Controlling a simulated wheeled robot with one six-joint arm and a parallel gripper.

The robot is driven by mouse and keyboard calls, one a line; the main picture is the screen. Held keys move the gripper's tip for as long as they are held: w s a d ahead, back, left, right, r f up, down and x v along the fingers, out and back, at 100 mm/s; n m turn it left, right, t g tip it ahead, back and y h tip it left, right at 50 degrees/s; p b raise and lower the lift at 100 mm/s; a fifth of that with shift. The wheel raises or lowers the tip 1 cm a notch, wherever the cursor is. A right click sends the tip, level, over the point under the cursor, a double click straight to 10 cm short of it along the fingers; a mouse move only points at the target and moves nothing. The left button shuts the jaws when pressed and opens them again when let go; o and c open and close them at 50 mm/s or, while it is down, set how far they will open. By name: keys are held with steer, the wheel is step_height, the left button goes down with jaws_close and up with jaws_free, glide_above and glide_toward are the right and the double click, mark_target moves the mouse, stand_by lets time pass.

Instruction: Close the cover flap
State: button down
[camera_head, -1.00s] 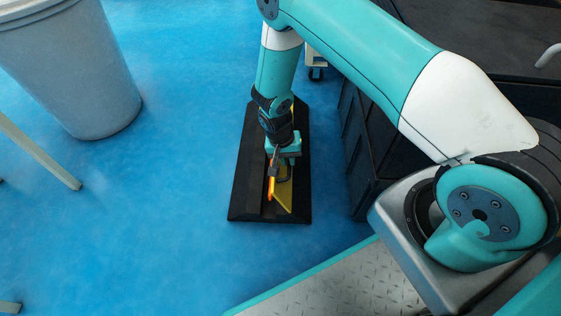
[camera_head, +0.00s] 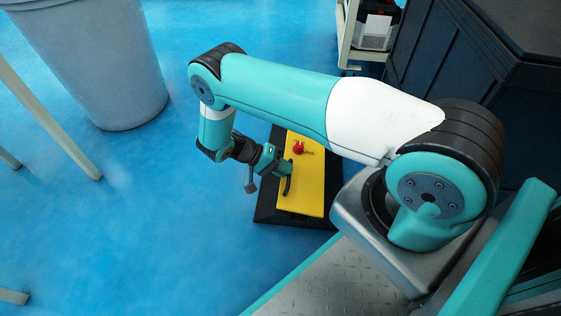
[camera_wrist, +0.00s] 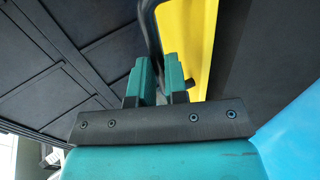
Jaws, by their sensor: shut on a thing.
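The cover flap (camera_head: 304,197) is a yellow panel on a black floor-level housing (camera_head: 262,213). In the head view its broad yellow face is turned up toward the camera. I cannot tell whether it lies fully flat. A black bar handle (camera_head: 287,187) stands on its left side, and a red knob (camera_head: 298,147) sits near its far end. My gripper (camera_head: 284,170) reaches in from the left and is shut on the handle. In the wrist view the dark handle (camera_wrist: 149,30) runs up from between my fingers (camera_wrist: 159,78), beside the yellow flap (camera_wrist: 192,40).
A grey bin (camera_head: 95,65) stands at the upper left on open blue floor. Dark cabinets (camera_head: 450,60) stand at the right. A pale cart (camera_head: 347,40) with a boxy device (camera_head: 377,30) is at the top. Pale legs (camera_head: 60,120) show at the left.

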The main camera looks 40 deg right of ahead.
steer(key=shift+w+a+f+b, duration=0.15)
steer(key=shift+w+f+b, duration=0.05)
steer(key=shift+f+b, duration=0.4)
steer(key=shift+w+a+f+b, duration=0.25)
steer(key=shift+f+b, duration=0.15)
steer(key=shift+f, duration=0.35)
steer(key=shift+w+a+f+b, duration=0.1)
steer(key=shift+w+f+b, duration=0.1)
steer(key=shift+f+b, duration=0.4)
steer(key=shift+f, duration=0.15)
steer(key=c, duration=1.1)
jaws_free()
steer(key=shift+c, duration=0.2)
steer(key=shift+r, duration=0.2)
steer(key=shift+w+a+r+p, duration=0.1)
steer(key=shift+a+r+p, duration=0.1)
steer(key=shift+p, duration=0.1)
steer(key=v, duration=0.7)
steer(key=shift+p, duration=0.35)
